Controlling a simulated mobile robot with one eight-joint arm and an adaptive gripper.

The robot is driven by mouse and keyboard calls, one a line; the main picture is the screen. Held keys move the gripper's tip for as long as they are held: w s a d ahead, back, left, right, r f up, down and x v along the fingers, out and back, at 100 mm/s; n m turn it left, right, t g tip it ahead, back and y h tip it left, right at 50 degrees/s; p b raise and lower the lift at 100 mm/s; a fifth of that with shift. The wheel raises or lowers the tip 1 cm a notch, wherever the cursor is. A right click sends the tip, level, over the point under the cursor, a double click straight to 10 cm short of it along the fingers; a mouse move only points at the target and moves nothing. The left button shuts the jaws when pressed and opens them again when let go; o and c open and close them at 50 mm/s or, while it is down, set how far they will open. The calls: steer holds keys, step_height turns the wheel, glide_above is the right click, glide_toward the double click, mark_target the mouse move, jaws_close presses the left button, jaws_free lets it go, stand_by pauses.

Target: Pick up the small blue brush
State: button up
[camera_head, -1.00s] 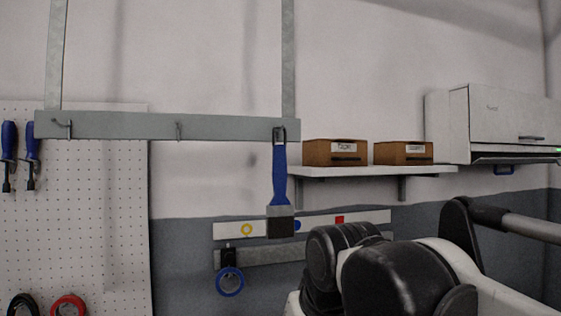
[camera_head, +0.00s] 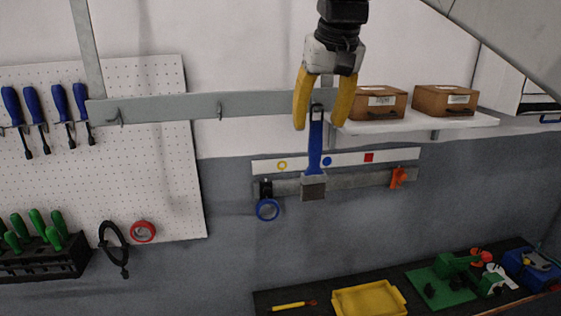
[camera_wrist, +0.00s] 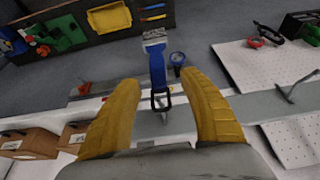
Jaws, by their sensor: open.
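The small blue brush (camera_head: 315,150) hangs upright, bristles down, from a hook on the grey metal rail (camera_head: 165,107). My gripper (camera_head: 323,125) is open, and its two yellow fingers appear on either side of the top of the brush handle in the head view. In the wrist view the blue brush (camera_wrist: 157,65) shows between and beyond the open fingers of my gripper (camera_wrist: 165,90), with its hanging loop at the hook. The fingers do not appear to touch it; the exact depth gap is hard to tell.
A shelf (camera_head: 465,121) with two cardboard boxes (camera_head: 445,100) is right of the brush. Below it are a marked white strip (camera_head: 300,164) and a blue tape roll (camera_head: 267,209). A pegboard (camera_head: 150,150) with tools is left. A workbench with a yellow tray (camera_head: 368,300) lies below.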

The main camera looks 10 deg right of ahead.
mark_target(317, 139)
steer(key=shift+x, duration=0.85)
steer(key=x, duration=0.2)
steer(key=p+x, duration=0.1)
steer(key=x, duration=0.1)
steer(key=shift+s+d+f, duration=0.15)
steer(key=shift+d+f, duration=0.05)
steer(key=shift+w+f, duration=0.25)
steer(key=shift+f, duration=0.15)
steer(key=shift+s, duration=0.15)
jaws_close()
